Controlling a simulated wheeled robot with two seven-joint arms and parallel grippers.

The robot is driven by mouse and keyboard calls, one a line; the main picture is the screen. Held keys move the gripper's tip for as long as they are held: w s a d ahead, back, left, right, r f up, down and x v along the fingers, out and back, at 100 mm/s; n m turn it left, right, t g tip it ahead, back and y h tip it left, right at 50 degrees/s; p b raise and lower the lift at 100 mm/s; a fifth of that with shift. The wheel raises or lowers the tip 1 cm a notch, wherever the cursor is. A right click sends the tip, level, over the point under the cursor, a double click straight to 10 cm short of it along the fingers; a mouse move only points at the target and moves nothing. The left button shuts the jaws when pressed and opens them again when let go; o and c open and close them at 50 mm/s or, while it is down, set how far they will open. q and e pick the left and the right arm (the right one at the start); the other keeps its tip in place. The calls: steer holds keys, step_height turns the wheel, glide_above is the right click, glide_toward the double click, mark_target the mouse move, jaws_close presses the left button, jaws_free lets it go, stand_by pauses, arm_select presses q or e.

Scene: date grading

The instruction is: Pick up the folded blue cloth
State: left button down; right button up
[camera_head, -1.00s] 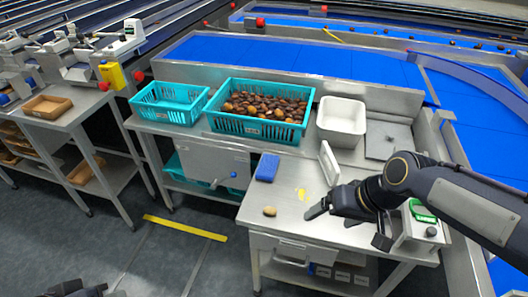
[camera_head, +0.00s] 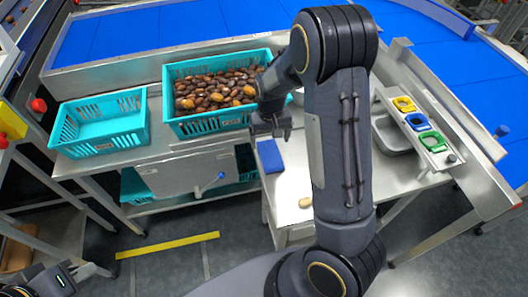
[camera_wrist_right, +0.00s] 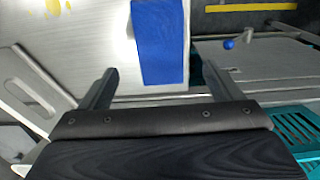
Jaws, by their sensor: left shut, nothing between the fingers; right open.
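The folded blue cloth (camera_head: 269,157) lies flat at the left edge of the steel worktable (camera_head: 283,208). In the right wrist view the cloth (camera_wrist_right: 158,42) is a blue rectangle beyond and between the fingertips, apart from them. My right gripper (camera_head: 272,132) is open and empty, above and just behind the cloth in the head view; its two fingers also show in the right wrist view (camera_wrist_right: 160,73). My left gripper (camera_head: 88,271) is shut and empty, low at the left, far from the cloth. My right arm hides part of the worktable.
A teal crate of dates (camera_head: 190,128) stands behind the cloth, with an empty teal crate (camera_head: 75,140) to its left. A panel with yellow, blue and green pieces (camera_head: 438,145) is at the right.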

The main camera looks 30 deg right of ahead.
mark_target(270, 154)
steer(key=f, duration=0.6)
steer(key=shift+s+a+f+p, duration=0.1)
steer(key=shift+s+f+p, duration=0.15)
steer(key=shift+p, duration=0.15)
steer(key=c, duration=1.1)
steer(key=shift+o, duration=0.2)
steer(key=shift+r, duration=0.15)
steer(key=shift+r, duration=0.25)
step_height(270, 154, up, 2)
steer(key=shift+r, duration=0.15)
steer(key=s+r, duration=0.1)
steer(key=r, duration=0.1)
steer(key=s+r, duration=0.3)
steer(key=shift+s+d+r, duration=0.3)
steer(key=shift+d+r, duration=0.05)
steer(key=shift+r, duration=0.05)
steer(key=s+d+r, duration=0.1)
steer(key=s+r, duration=0.3)
steer(key=s, duration=0.5)
steer(key=shift+s+d, duration=0.15)
steer(key=shift+d, duration=0.2)
